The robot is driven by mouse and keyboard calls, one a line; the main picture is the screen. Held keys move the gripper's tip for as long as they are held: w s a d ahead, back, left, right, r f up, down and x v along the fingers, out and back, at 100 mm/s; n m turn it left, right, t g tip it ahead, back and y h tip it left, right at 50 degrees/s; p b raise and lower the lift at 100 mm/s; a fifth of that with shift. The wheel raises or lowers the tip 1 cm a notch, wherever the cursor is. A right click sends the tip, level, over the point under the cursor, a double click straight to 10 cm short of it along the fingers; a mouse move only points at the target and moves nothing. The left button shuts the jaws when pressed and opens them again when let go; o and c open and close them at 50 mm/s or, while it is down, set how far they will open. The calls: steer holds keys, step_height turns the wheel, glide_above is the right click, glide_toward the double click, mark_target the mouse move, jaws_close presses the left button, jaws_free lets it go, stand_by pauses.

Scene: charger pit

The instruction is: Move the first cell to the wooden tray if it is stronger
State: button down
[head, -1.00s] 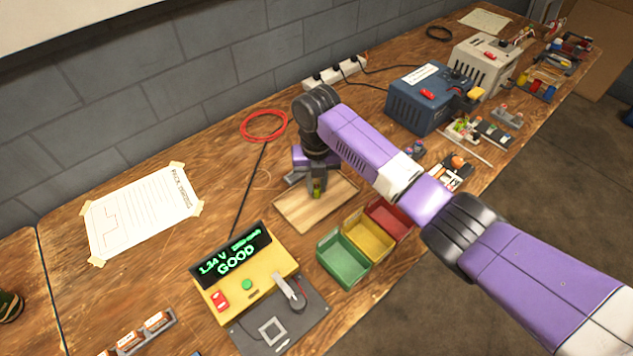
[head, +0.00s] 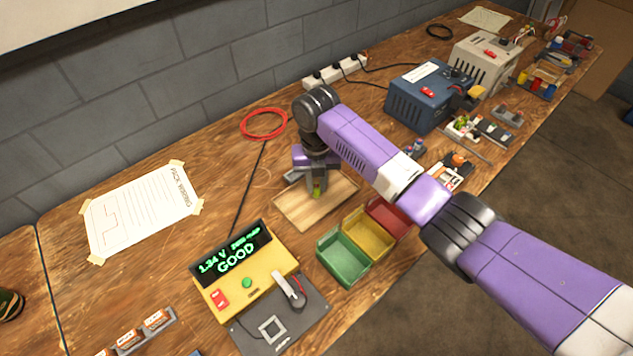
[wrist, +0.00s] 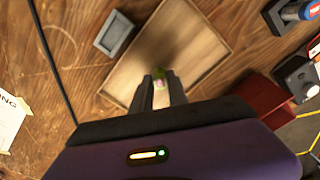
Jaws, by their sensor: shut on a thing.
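My gripper (head: 317,186) is over the wooden tray (head: 289,213) and points down. It is shut on a small green cell (head: 317,190), which looks upright between the fingers, low over the tray. In the wrist view the cell (wrist: 161,84) shows between the fingertips, above the bare floor of the tray (wrist: 185,30). I cannot tell whether its bottom touches the tray.
Green (head: 343,262), yellow (head: 368,236) and red (head: 390,214) bins stand right of the tray. A small grey holder (wrist: 115,34) sits beside the tray. A rack with orange-labelled cells (head: 130,338) is at the bottom left. A blue box (head: 420,100) stands farther back.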

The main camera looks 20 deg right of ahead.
steer(key=shift+f, duration=0.1)
steer(key=c, duration=1.2)
jaws_free()
steer(key=shift+r+p, duration=3.05)
steer(key=shift+r, duration=0.5)
